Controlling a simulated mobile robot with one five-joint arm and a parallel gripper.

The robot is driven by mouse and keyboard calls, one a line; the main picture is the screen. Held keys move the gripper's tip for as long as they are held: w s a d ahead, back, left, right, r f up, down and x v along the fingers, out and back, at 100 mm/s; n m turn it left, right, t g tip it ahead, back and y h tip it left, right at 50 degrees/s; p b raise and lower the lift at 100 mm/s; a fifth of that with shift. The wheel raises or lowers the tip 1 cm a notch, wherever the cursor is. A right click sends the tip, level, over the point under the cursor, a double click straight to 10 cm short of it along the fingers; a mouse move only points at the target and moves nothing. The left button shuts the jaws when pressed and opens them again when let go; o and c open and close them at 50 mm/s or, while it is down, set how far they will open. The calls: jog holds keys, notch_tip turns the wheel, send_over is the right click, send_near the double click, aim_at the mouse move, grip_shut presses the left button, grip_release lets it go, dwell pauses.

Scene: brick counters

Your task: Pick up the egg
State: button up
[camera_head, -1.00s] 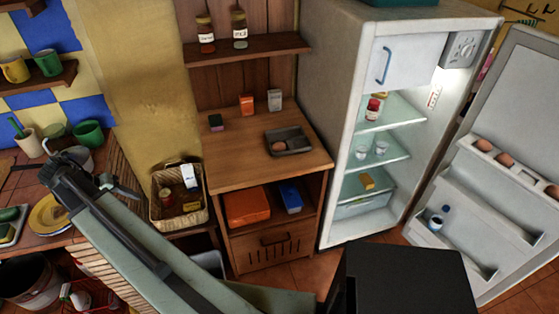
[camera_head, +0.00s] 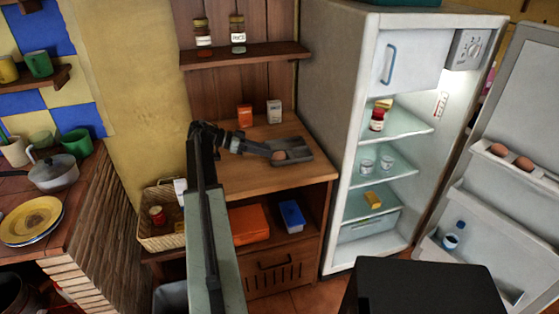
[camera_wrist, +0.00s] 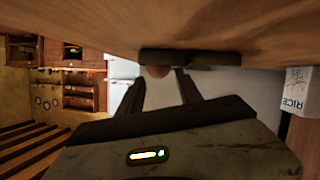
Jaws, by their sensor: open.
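A brown egg (camera_head: 279,155) lies in a dark grey tray (camera_head: 303,157) on the wooden cabinet top. My gripper (camera_head: 268,152) is at the tray's left side, close to the egg, and partly hides that side. In the wrist view, my gripper (camera_wrist: 160,78) is open, its two dark fingers pointing at the egg (camera_wrist: 157,71). The egg shows between the fingertips, in front of the tray (camera_wrist: 212,60). I cannot tell whether the fingers reach around the egg.
An orange box (camera_head: 244,114) and a white box (camera_head: 274,111) stand behind the tray. A shelf (camera_head: 250,54) with two jars hangs above. The open fridge (camera_head: 330,130) is at the right, with more eggs (camera_head: 497,150) in its door. A basket (camera_head: 160,232) is at lower left.

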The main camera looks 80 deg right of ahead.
aim_at(277, 153)
jog(key=x, duration=0.1)
jog(key=b+x, duration=0.1)
jog(key=x, duration=0.1)
jog(key=b+x, duration=0.1)
jog(key=x, duration=0.1)
jog(key=shift+a, duration=0.3)
jog(key=shift+f, duration=0.1)
jog(key=c, duration=0.5)
jog(key=shift+c, duration=0.3)
jog(key=shift+d+r+p, duration=0.1)
jog(key=shift+r+p, duration=0.35)
notch_tip(277, 153, up, 4)
jog(key=p, duration=0.3)
jog(key=shift+f+p, duration=0.2)
jog(key=shift+p, duration=0.1)
jog(key=s+a, duration=0.3)
jog(key=a, duration=0.4)
jog(key=s+a, duration=0.3)
jog(key=a, duration=0.4)
jog(key=shift+a+r, duration=0.3)
jog(key=shift+a, duration=0.05)
